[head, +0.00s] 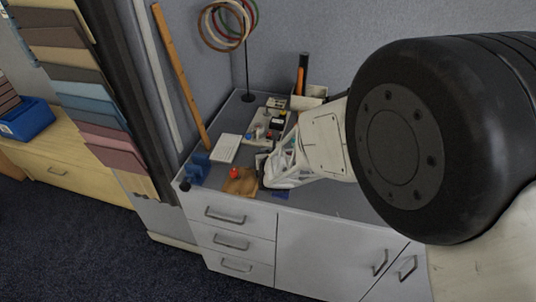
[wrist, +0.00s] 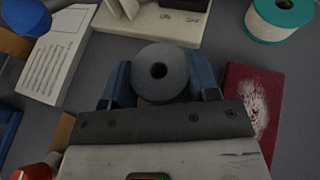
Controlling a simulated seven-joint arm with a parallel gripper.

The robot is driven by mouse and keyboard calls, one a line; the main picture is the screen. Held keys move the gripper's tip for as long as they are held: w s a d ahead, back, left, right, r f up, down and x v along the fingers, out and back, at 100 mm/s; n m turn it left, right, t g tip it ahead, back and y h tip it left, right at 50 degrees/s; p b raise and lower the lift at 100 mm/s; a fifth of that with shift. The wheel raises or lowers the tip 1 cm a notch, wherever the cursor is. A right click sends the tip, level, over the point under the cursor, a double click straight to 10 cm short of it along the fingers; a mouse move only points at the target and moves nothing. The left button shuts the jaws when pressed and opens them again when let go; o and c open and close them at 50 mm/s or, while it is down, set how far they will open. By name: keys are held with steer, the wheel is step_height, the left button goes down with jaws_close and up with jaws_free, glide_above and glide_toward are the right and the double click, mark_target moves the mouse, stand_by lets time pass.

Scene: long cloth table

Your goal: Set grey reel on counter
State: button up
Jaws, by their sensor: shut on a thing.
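The grey reel (wrist: 159,70), a short cylinder with a dark centre hole, sits between the two blue fingers of my gripper (wrist: 160,88) in the wrist view. The fingers touch it on its left and right sides. In the head view my gripper (head: 274,172) is low over the front part of the grey counter (head: 340,202), and I cannot make out the reel there. The counter also shows in the wrist view (wrist: 225,55). Whether the reel's underside touches the counter is hidden.
A white base (wrist: 175,27) stands just beyond the reel. A teal-and-white spool (wrist: 280,20) and dark red booklet (wrist: 240,92) are to the right. A printed white card (wrist: 58,58) lies left. A ring stand (head: 247,70) stands at the back. The counter's front right is clear.

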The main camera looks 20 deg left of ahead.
steer(key=shift+s+f, duration=0.1)
steer(key=shift+f, duration=0.25)
steer(key=shift+s+d+f, duration=0.1)
steer(key=shift+f, duration=0.35)
steer(key=o, duration=0.6)
steer(key=shift+s+f, duration=0.1)
steer(key=shift+f, duration=0.15)
steer(key=shift+o, duration=0.2)
steer(key=shift+d, duration=0.1)
steer(key=shift+r, duration=0.55)
steer(key=v, duration=0.5)
steer(key=r+v, duration=0.1)
steer(key=v, duration=0.4)
steer(key=shift+w+r, duration=0.1)
steer(key=shift+w, duration=0.2)
steer(key=shift+v, duration=0.95)
